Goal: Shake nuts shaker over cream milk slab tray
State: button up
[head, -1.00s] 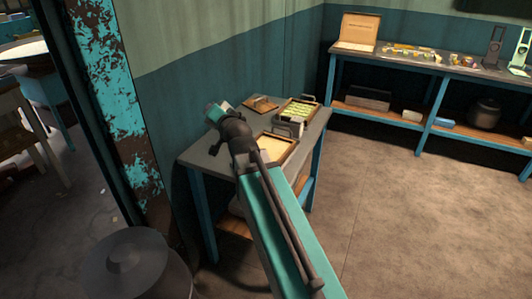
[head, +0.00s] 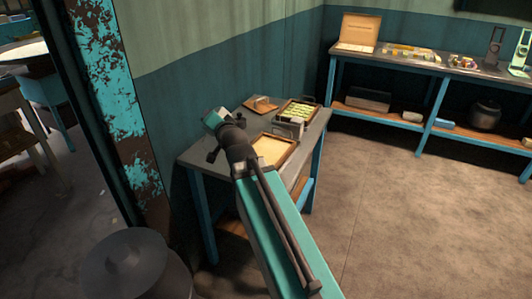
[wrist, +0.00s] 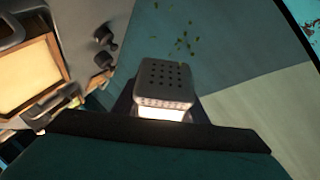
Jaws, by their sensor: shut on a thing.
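My gripper (wrist: 160,108) is shut on the nuts shaker (wrist: 165,83), a grey box with a perforated top, in the wrist view. Several small green bits (wrist: 183,42) are in the air beyond the holes. The cream milk slab tray (wrist: 55,58), a wooden frame around a pale slab, lies left of the shaker in the wrist view, apart from it. In the head view the tray (head: 293,151) lies on the small table, just right of my wrist. My arm hides the shaker there. I cannot tell whether bits land on the slab.
The small table (head: 205,165) also holds a tray of green pieces (head: 299,111), a grey box (head: 289,128) and a wooden board (head: 261,103). A wall stands close behind. A long bench (head: 440,66) is at right, with clear floor before it.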

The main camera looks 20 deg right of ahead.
jog(key=shift+s+a+r, duration=0.1)
jog(key=shift+a+r, duration=0.05)
jog(key=shift+r, duration=0.25)
jog(key=shift+s+a+r, duration=0.1)
jog(key=shift+r, duration=0.3)
jog(key=shift+f, duration=0.15)
jog(key=f, duration=0.1)
jog(key=f+b, duration=0.1)
jog(key=a, duration=0.1)
jog(key=shift+s+f, duration=0.35)
jog(key=shift+f, duration=0.05)
jog(key=shift+s+a+r+p, duration=0.15)
jog(key=shift+r+p, duration=0.2)
jog(key=shift+r, duration=0.45)
jog(key=shift+s+a+r+p, duration=0.15)
jog(key=shift+r+p, duration=0.15)
jog(key=shift+r, duration=0.45)
jog(key=shift+f, duration=0.1)
